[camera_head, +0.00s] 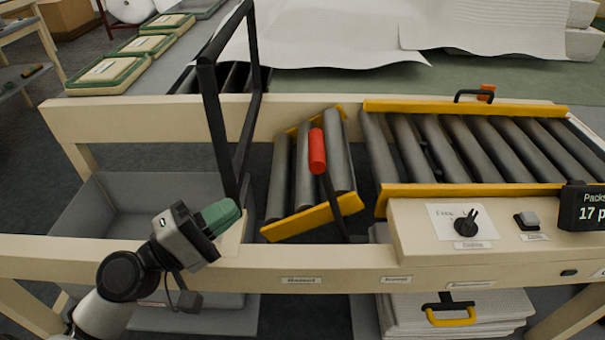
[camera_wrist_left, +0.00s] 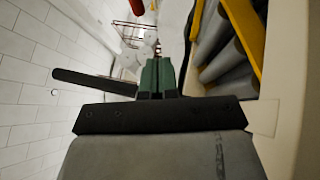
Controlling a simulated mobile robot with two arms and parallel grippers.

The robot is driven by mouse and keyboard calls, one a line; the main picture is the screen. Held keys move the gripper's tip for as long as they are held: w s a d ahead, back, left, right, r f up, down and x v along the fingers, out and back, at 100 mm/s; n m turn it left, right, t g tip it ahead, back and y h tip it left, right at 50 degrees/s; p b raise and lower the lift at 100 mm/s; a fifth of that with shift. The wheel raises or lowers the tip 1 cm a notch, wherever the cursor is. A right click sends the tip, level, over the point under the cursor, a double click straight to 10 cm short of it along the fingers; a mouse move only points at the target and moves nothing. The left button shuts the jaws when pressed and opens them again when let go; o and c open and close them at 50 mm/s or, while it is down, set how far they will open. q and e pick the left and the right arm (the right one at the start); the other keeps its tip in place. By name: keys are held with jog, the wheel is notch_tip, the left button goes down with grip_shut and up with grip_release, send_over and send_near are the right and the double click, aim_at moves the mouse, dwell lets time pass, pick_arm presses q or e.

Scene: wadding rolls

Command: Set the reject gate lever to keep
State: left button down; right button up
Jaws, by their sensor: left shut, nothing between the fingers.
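The reject gate lever is a black rod with a red grip (camera_head: 317,151). Its rod runs down and slightly right in front of the tilted gate section (camera_head: 303,219), which has grey rollers and yellow side rails. My left gripper (camera_head: 226,213) has green fingers, shut and empty, left of the lever and apart from it. In the left wrist view the shut fingers (camera_wrist_left: 158,77) point up the picture; a red piece (camera_wrist_left: 136,7), perhaps the grip, shows at the top edge. Two small labels on the front beam, left (camera_head: 301,280) and right (camera_head: 397,279), are too small to read surely. My right gripper is not in view.
A black upright frame (camera_head: 209,120) stands just behind my left gripper. A roller conveyor (camera_head: 460,190) with yellow rails lies right of the gate. A panel with a black knob (camera_head: 467,222) and a display (camera_head: 583,207) is at the right. A grey bin (camera_head: 92,215) sits at the left.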

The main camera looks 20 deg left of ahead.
pick_arm(q)
jog(key=s+d+p+x, duration=0.1)
jog(key=d+p+x, duration=0.1)
jog(key=p+x, duration=0.7)
jog(key=x, duration=0.3)
jog(key=shift+d+r, duration=0.3)
jog(key=shift+s, duration=0.15)
